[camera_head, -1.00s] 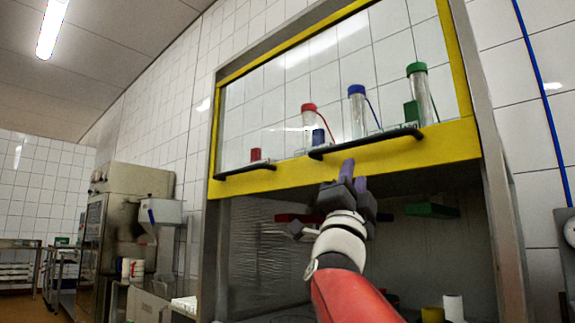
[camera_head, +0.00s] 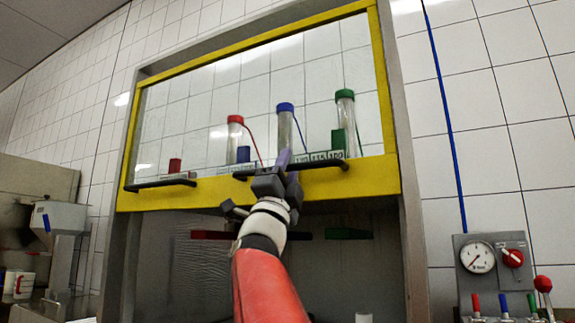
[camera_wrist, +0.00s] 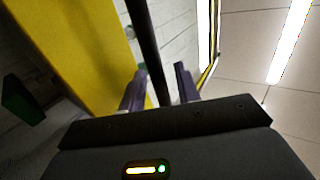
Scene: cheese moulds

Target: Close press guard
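The press guard (camera_head: 230,194) is a clear panel in a yellow frame. It stands raised, with the dark opening of the press below it. Two black bar handles run along its lower yellow rail, a left one (camera_head: 160,184) and a right one (camera_head: 325,165). My gripper (camera_head: 288,168) is at the right handle, near its middle. In the wrist view, the black bar (camera_wrist: 146,45) lies between my two purple fingers (camera_wrist: 160,88), with gaps showing beside it. The fingers are apart and look not clamped on it.
Tubes with red (camera_head: 235,119), blue (camera_head: 285,107) and green (camera_head: 345,94) caps show through the panel. A gauge panel (camera_head: 495,268) with a red knob and small levers is on the wall at right. Steel posts (camera_head: 400,130) flank the opening. A grey machine stands at left.

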